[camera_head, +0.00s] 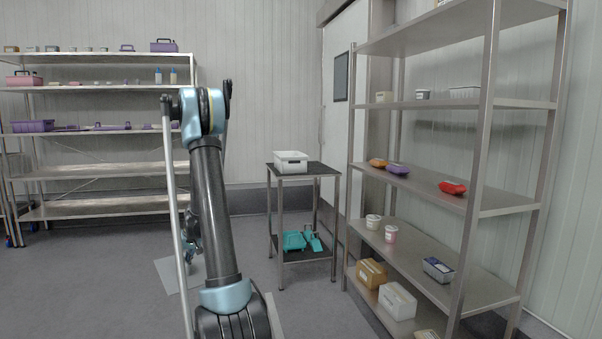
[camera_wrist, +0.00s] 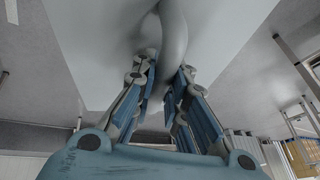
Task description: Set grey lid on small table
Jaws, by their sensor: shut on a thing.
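The grey lid (camera_wrist: 90,40) fills much of the wrist view as a broad pale plate with a curved handle (camera_wrist: 173,35). My gripper (camera_wrist: 164,75) is shut on that handle, with a finger on each side. In the head view, part of a pale grey plate, apparently the lid (camera_head: 172,277), shows low at left beside my arm. My arm hides most of my gripper there. The small table (camera_head: 325,169) has a dark top and metal legs and stands right of my arm, apart from the lid. A white bin (camera_head: 291,163) sits on its top.
Teal tools (camera_head: 295,241) lie on the table's lower shelf. A tall metal rack (camera_head: 425,182) with tubs and packs stands close to the table's right. Another rack (camera_head: 110,170) with purple items stands at the back left. Floor is open between that rack and the table.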

